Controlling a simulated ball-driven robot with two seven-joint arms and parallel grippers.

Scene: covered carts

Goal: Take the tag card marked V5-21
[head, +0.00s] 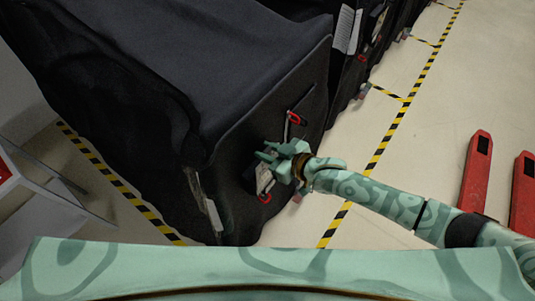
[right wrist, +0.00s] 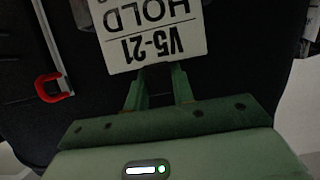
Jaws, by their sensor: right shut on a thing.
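The white tag card (right wrist: 150,38) reads V5-21 and HOLD, upside down in the right wrist view. It is against the dark side of a covered cart (head: 235,165). In the head view a pale card (head: 264,178) shows just below my right gripper (head: 268,154). In the right wrist view the fingers of my right gripper (right wrist: 158,78) meet the card's near edge and are shut on it; the fingertips are partly hidden there. My left gripper is not in view.
Red clips (head: 294,118) and a red hook (right wrist: 48,87) are on the cart's side near the card. More covered carts stand behind. Red forks (head: 475,170) lie at the right. Pale floor with yellow-black tape (head: 378,150) is open between.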

